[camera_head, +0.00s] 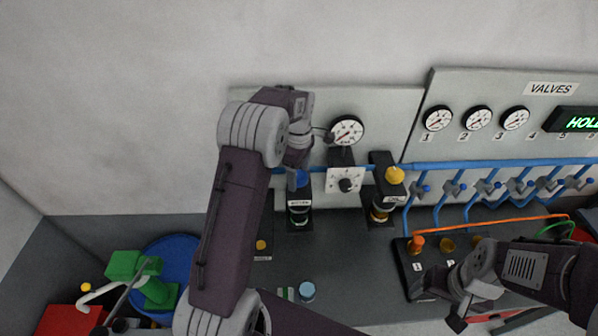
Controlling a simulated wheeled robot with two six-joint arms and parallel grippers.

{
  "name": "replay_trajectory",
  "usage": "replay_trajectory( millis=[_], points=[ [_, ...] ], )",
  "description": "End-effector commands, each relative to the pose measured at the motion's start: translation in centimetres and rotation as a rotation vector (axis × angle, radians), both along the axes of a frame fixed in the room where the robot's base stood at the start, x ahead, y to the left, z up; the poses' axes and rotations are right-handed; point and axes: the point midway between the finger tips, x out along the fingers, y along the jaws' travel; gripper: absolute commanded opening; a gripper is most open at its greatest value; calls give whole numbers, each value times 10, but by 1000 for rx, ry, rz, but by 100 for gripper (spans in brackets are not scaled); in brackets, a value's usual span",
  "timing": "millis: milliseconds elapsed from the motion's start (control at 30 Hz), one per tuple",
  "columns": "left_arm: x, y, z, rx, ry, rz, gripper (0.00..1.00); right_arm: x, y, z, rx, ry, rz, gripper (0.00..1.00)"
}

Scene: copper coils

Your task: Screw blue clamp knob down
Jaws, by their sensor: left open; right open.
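The blue clamp knob (302,179) sits on top of a dark clamp stand with a white label (300,203), left of the dial panel. A green-banded part (299,217) shows below it. My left gripper (296,180) is open, points down and is right at the knob, covering part of it. I cannot tell whether its fingers touch the knob. My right gripper (470,308) is open and empty at the lower right, well away from the knob, low by the dark board with coloured knobs.
A second clamp with a yellow knob (395,175) stands to the right. Between them is a white dial panel (345,181) under a gauge (347,130). Blue valve pipes (480,165) fill the right. A blue round tray (178,258) and a green tool (124,265) lie at left.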

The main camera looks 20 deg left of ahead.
Motion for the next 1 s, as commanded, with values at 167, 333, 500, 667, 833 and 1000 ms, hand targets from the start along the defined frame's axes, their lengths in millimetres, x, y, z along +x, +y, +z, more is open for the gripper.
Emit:
replay_trajectory(
  millis=[167, 333, 500, 667, 833, 1000],
  points=[
    [0, 0, 0, 0, 0, 0, 43, 0, 0, 0, 0, 0, 0, 77],
    [0, 0, 0, 0, 0, 0, 11, 0, 0, 0, 0, 0, 0, 77],
    [0, 0, 1, 0, 1, -17, 12, 0, 0, 0, 0, 0, 0, 77],
    [0, 0, 1, 0, 1, -79, 12, 0, 0, 2, 0, 0, 0, 77],
    [0, 0, 1, 0, 1, -202, 12, 0, 0, 4, 0, 0, 0, 77],
    [0, 0, 1, -1, 2, -360, 12, 0, 0, 6, 0, 0, 0, 77]
  ],
)
